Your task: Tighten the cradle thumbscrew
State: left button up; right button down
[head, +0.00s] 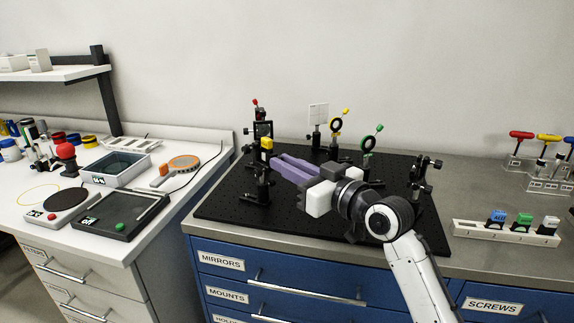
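My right gripper (277,160) has purple fingers and reaches over the black breadboard (225,207) from the right, pointing left. I cannot pick out the cradle thumbscrew for certain; the fingers hide part of the mount. My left gripper is not in view.
Mounts with red, yellow (337,124) and green (368,139) knobs stand behind the gripper, with a white card (318,114). Another black mount (421,176) stands at the board's right. A white rack (478,230) is further right. The board's front left is clear.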

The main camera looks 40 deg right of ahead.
jog(key=shift+n, duration=2.1)
jog(key=c, duration=1.7)
grip_release()
jog(key=shift+c, duration=0.2)
jog(key=s+d+b, duration=0.1)
jog(key=s, duration=0.9)
jog(key=shift+s+b, duration=0.15)
jog(key=shift+b, duration=0.2)
